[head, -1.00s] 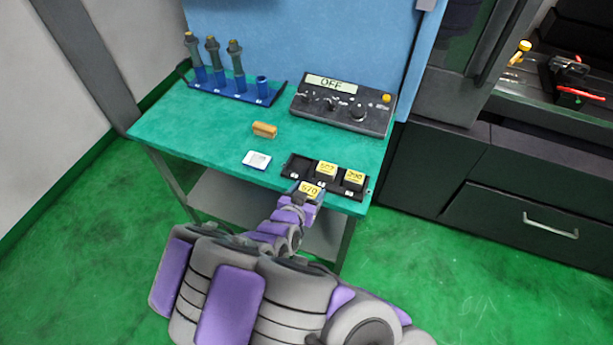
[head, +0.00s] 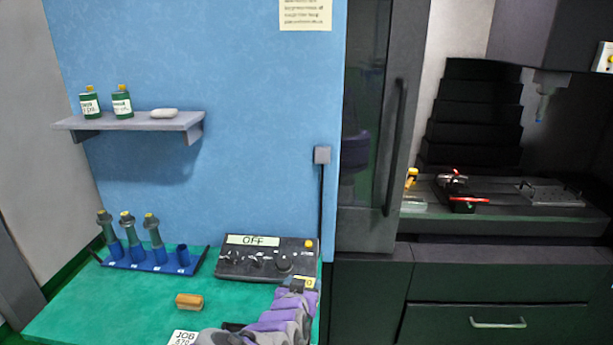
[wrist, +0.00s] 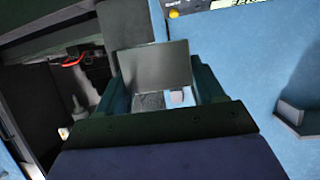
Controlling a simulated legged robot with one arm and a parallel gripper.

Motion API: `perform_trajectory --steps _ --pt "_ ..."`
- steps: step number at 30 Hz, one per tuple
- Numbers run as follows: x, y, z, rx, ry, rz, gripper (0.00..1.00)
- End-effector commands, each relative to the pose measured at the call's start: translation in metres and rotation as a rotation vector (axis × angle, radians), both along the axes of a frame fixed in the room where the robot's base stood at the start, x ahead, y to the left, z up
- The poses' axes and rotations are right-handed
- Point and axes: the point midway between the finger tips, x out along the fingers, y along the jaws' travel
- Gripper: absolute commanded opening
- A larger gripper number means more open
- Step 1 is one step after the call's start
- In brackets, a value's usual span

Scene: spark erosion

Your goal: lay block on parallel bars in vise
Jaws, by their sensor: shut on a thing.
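In the wrist view the grey block (wrist: 153,68) sits between the two dark fingers of my gripper (wrist: 162,85). What looks like the vise (head: 453,181), dark with red parts, stands inside the machine at the right, well apart from my gripper. A red bar (head: 469,200) lies at its front. The parallel bars cannot be made out.
The green bench (head: 90,300) carries a rack of tools (head: 150,258), a brush (head: 189,301), a job card (head: 185,338) and a control box (head: 265,262) reading OFF. The dark machine door (head: 372,150) stands between bench and machine bed (head: 420,225). A wall shelf (head: 135,122) hangs at left.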

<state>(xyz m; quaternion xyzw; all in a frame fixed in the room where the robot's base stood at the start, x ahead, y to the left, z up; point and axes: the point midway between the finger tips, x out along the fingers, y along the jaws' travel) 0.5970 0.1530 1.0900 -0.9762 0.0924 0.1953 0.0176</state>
Motion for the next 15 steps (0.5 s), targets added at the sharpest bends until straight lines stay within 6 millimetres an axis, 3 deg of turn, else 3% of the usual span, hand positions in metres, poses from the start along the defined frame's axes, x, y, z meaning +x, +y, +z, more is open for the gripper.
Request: perform_trajectory --steps 1,3,9,15 --pt "0.007 -0.02 0.019 0.005 -0.01 -0.019 0.26" --pt "0.014 -0.045 0.038 0.004 -0.011 -0.035 0.26" --pt "0.019 -0.108 0.086 0.002 -0.008 -0.08 0.26" --pt "0.018 -0.142 0.111 -0.002 -0.005 -0.107 0.26"
